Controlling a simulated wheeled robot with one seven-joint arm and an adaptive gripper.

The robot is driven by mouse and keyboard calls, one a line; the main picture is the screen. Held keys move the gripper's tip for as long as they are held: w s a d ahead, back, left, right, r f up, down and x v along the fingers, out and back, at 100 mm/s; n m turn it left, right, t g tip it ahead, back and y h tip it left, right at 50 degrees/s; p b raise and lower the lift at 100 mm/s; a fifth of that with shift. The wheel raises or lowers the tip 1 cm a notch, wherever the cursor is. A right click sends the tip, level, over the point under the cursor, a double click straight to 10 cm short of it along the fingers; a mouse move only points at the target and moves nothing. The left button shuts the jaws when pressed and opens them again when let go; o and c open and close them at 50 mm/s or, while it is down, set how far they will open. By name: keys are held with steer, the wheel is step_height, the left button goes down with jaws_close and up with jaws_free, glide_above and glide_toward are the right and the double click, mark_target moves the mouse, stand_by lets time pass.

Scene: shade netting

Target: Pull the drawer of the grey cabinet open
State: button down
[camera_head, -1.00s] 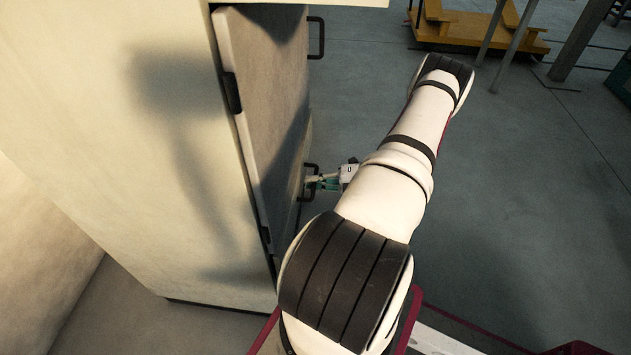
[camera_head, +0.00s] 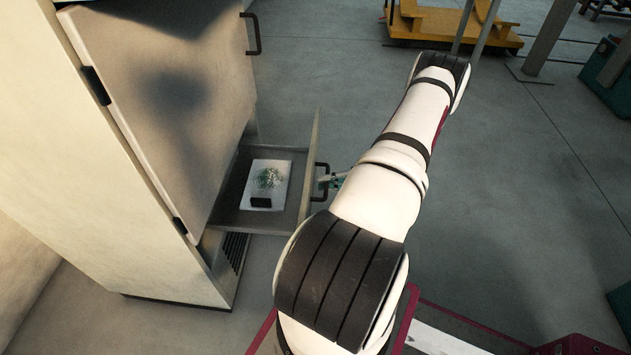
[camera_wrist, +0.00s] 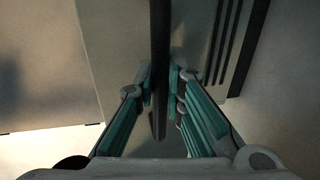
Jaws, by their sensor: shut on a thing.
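The grey cabinet (camera_head: 185,105) stands at the left in the head view, its upper door shut. Its lower drawer (camera_head: 243,219) is pulled out, with its inside showing. A white sheet or packet (camera_head: 267,185) with a green pattern and a dark patch lies in the drawer. The dark drawer handle (camera_head: 317,180) is on the drawer front. My gripper (camera_head: 329,181) is at this handle, partly hidden by my arm. In the wrist view my gripper (camera_wrist: 160,92) has its teal fingers closed around the dark handle bar (camera_wrist: 160,45).
The upper door has its own dark handle (camera_head: 252,34). A vent grille (camera_head: 233,249) is below the drawer. A yellow platform (camera_head: 455,26) stands at the back, and a dark green box (camera_head: 608,75) at the right. Open floor lies right of my arm.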

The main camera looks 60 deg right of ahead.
steer(key=shift+f+v, duration=0.25)
steer(key=shift+v, duration=0.95)
steer(key=c, duration=1.6)
jaws_free()
steer(key=shift+c, duration=0.2)
steer(key=v, duration=1.2)
steer(key=shift+s+d+f, duration=0.1)
